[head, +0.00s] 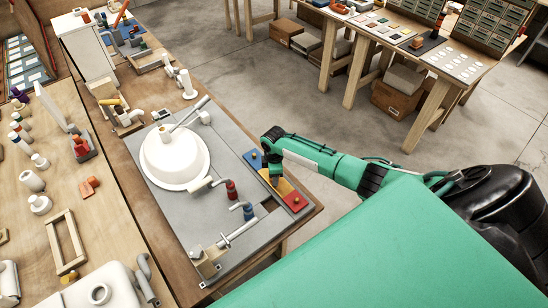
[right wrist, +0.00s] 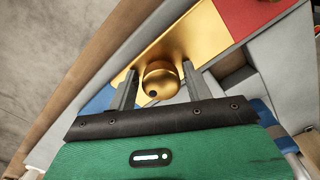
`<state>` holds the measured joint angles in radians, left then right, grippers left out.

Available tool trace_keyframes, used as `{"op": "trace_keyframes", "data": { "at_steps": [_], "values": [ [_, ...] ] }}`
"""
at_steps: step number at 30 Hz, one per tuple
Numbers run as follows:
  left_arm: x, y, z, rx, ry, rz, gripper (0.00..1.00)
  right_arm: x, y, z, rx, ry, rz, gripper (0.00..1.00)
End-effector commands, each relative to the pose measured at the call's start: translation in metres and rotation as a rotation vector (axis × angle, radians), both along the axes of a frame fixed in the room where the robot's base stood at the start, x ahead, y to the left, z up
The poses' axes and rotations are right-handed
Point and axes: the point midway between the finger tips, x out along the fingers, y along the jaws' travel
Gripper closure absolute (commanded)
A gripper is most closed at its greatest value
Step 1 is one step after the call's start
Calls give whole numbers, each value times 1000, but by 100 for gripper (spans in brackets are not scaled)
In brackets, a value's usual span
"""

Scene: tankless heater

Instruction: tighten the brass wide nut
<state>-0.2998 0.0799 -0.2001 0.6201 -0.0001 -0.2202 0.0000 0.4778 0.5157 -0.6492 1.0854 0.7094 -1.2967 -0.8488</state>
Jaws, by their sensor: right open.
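My right gripper (right wrist: 158,90) is open, with one finger on each side of the brass piece. I cannot tell whether either finger touches it. In the head view my right gripper (head: 275,172) points down over the gold plate (head: 283,187) and hides most of the piece. My left gripper is not in view.
The gold plate lies between a blue plate (head: 252,159) and a red plate (head: 294,202), at the edge of a grey board (head: 180,215). A white dome (head: 175,155), red and blue valves (head: 231,190) and pipe fittings stand nearby on the board. Open floor lies beyond the bench.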

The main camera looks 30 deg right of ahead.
Motion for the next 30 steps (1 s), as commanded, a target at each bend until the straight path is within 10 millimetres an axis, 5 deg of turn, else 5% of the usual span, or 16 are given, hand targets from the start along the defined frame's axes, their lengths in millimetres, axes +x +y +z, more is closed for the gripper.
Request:
{"op": "trace_keyframes", "data": {
  "at_steps": [8, 21, 30],
  "values": [
    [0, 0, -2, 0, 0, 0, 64, 0, -1, -1, -1, 0, 32, 49],
    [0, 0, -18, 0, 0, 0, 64, 1, 0, -1, -1, -1, 501, 49],
    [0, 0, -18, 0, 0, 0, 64, 0, 0, 0, 0, 0, 521, 49]
  ]
}}
